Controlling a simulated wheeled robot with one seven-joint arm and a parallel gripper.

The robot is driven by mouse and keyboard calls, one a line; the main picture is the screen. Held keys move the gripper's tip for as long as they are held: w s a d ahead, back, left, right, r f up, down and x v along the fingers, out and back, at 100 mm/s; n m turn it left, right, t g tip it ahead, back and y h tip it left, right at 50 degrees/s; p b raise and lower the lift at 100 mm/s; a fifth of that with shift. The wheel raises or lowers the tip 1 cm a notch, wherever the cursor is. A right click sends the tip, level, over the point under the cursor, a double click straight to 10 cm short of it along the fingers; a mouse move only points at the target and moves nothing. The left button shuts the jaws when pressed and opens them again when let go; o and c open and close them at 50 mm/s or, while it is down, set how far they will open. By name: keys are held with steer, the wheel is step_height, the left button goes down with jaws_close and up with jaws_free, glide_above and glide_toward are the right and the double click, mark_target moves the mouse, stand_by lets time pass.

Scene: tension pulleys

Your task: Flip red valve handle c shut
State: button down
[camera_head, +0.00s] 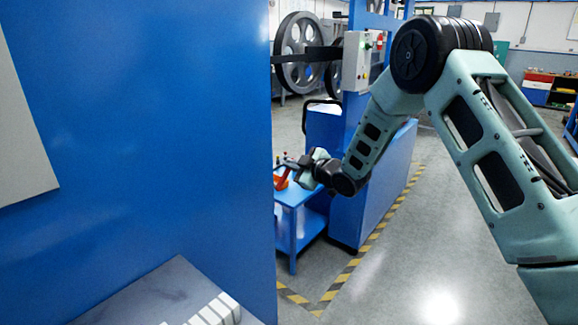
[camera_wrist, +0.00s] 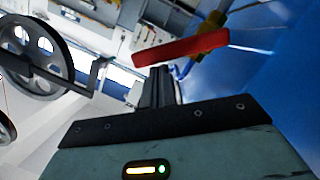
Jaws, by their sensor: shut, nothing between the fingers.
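A red bar-shaped handle (camera_wrist: 180,50) lies across the upper middle of the wrist view, slightly tilted. A yellow piece (camera_wrist: 212,38) is at its right end. No letter is readable, so I cannot tell whether this is handle c. My gripper (camera_wrist: 160,72) is shut and empty, its fingertips just below the left part of the handle in the picture. I cannot tell whether they touch it. In the head view my gripper (camera_head: 284,163) is over a small blue table, beside an orange-red object (camera_head: 281,182) largely hidden by the blue panel's edge.
A large blue panel (camera_head: 150,130) fills the left of the head view. The blue table (camera_head: 296,197) stands beside a blue machine housing (camera_head: 372,190) with a control box (camera_head: 357,62). Large grey pulleys (camera_head: 298,50) are behind. Floor (camera_head: 440,240) at right is clear.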

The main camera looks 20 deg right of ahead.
steer(key=d+f+m, duration=0.1)
steer(key=w+d+f+m+g+y+p, duration=0.1)
steer(key=m, duration=0.1)
steer(key=w+f+m, duration=0.1)
steer(key=f+m, duration=0.1)
steer(key=shift+d+g+y+p, duration=0.3)
steer(key=shift+d, duration=0.1)
stand_by(0.3)
steer(key=shift+d, duration=0.15)
steer(key=b+v, duration=0.1)
steer(key=v, duration=1.6)
steer(key=shift+s, duration=0.2)
